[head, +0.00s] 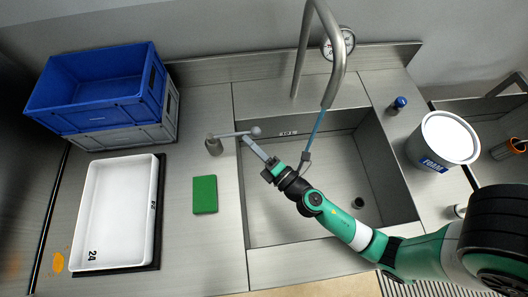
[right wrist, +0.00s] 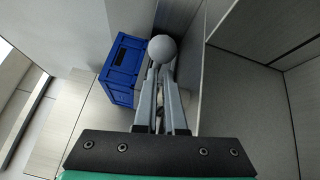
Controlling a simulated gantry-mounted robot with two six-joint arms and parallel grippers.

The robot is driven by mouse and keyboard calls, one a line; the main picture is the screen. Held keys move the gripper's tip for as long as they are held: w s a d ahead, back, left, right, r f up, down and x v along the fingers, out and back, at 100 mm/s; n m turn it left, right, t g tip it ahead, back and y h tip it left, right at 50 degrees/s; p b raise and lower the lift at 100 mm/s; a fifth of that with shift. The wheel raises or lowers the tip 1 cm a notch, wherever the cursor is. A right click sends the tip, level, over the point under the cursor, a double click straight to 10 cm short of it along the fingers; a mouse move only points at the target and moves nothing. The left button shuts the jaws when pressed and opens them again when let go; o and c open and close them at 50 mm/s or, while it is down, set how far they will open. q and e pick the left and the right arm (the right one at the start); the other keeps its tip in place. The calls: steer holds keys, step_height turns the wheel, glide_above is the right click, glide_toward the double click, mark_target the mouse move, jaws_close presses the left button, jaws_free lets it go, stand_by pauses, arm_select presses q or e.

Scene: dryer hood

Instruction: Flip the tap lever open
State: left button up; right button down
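The tap lever (head: 235,135) is a thin grey rod on a short round post (head: 213,146), left of the sink. It lies nearly level and ends in a grey ball knob (head: 256,132) toward the sink. My right gripper (head: 246,141) is at the lever, just below the knob in the head view. In the right wrist view the knob (right wrist: 162,49) stands at the fingertips of the right gripper (right wrist: 161,72). The fingers are close together with a narrow gap; the knob hides their tips, so contact is unclear. My left gripper is not in view.
The steel sink (head: 394,180) lies under my right arm, with a tall curved faucet (head: 338,75) behind. A green block (head: 205,194), white tray (head: 83,215) and stacked blue crate (head: 95,115) are to the left. A white bucket (head: 425,152) and blue-capped bottle (head: 398,104) are right.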

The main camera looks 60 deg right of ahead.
steer(key=b+v, duration=0.4)
steer(key=v, duration=0.7)
steer(key=shift+s, duration=0.3)
steer(key=shift+a, duration=0.1)
